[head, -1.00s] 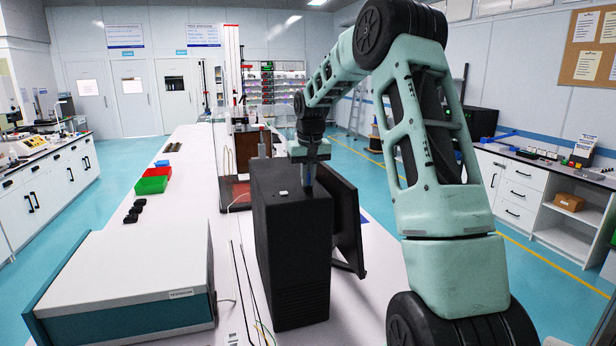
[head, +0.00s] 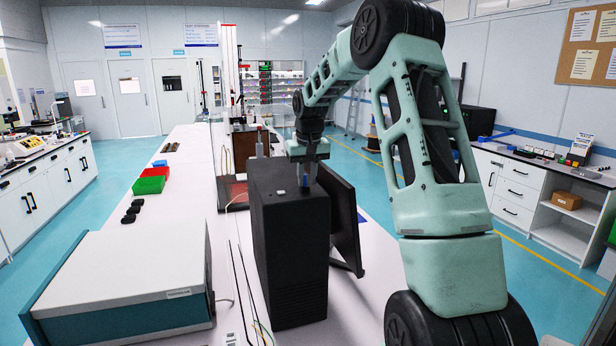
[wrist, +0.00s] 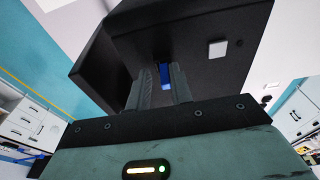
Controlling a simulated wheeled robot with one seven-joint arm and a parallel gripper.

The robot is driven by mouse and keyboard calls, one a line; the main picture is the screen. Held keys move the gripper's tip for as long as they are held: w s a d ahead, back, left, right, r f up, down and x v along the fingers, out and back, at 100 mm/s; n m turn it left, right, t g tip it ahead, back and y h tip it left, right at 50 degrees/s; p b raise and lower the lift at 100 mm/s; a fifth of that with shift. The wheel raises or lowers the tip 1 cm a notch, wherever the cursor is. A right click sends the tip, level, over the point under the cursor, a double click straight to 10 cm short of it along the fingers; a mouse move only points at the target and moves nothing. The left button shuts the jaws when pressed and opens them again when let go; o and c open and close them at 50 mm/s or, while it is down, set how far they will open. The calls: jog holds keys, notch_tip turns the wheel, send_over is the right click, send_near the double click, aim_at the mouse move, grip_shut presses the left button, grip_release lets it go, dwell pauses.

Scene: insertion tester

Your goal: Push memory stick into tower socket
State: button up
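The black tower (head: 290,255) stands upright on the white bench, and its top face also shows in the wrist view (wrist: 200,75). The blue memory stick (wrist: 165,74) stands at the tower's top, between my fingers; a bit of its blue shows in the head view (head: 305,183). My gripper (head: 307,178) points down at the tower's top. In the wrist view its two fingers (wrist: 162,80) are spread to either side of the stick, with a dark gap on the left side. The socket itself is hidden, so I cannot see how deep the stick sits.
A small white square (wrist: 217,48) lies on the tower's top. A dark monitor panel (head: 345,220) stands close at the tower's right. A white and teal instrument box (head: 135,275) fills the bench's near left. Red and green bins (head: 150,185) stand farther back.

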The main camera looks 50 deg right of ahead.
jog(key=shift+w+a+f, duration=0.1)
jog(key=shift+a+f, duration=0.3)
jog(key=shift+a, duration=0.15)
jog(key=shift+r, duration=0.25)
notch_tip(320, 180, up, 18)
jog(key=s+b, duration=0.2)
jog(key=b, duration=0.1)
jog(key=shift+s+a+f+b, duration=0.2)
jog(key=shift+s+f+b, duration=0.05)
jog(key=shift+s+b, duration=0.1)
